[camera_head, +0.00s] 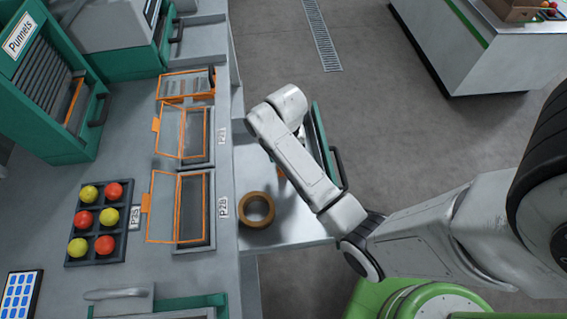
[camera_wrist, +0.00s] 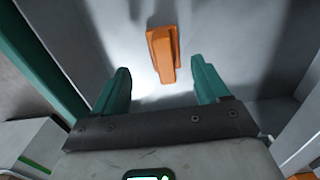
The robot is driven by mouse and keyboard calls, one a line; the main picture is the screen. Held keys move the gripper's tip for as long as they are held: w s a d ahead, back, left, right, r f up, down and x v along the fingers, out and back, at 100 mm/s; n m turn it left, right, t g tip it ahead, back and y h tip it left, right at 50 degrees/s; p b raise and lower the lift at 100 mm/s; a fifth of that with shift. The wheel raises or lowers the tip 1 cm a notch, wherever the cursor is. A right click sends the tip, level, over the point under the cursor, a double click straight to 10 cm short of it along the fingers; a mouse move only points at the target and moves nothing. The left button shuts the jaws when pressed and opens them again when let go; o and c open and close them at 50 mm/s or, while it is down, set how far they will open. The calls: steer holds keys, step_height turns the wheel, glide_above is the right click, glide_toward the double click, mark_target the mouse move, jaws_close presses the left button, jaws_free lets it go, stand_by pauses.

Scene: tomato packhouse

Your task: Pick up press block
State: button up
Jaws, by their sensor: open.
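An orange block (camera_wrist: 163,54), which I take to be the press block, lies on the grey floor of an open drawer (camera_head: 262,170). It is long and narrow, with a wider end at the top of the wrist view. My gripper (camera_wrist: 160,66) is open and empty, its two green fingers apart on either side of the block in the picture. The block looks to be beyond the fingertips, not touched. In the head view my arm hides the gripper and most of the block; only a small orange bit (camera_head: 281,173) shows beside the arm.
A brown ring (camera_head: 245,212) lies in the same drawer, nearer the front of the head view. The drawer's green front (camera_head: 321,140) has a dark handle. On the counter stand orange-framed lidded bins (camera_head: 178,242) and a dark tray (camera_head: 73,262) of red and yellow tomatoes.

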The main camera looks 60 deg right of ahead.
steer(key=shift+w+a+f, duration=0.1)
steer(key=shift+f, duration=1.3)
steer(key=shift+w+a+f, duration=0.1)
steer(key=shift+f, duration=1.25)
steer(key=c, duration=1.2)
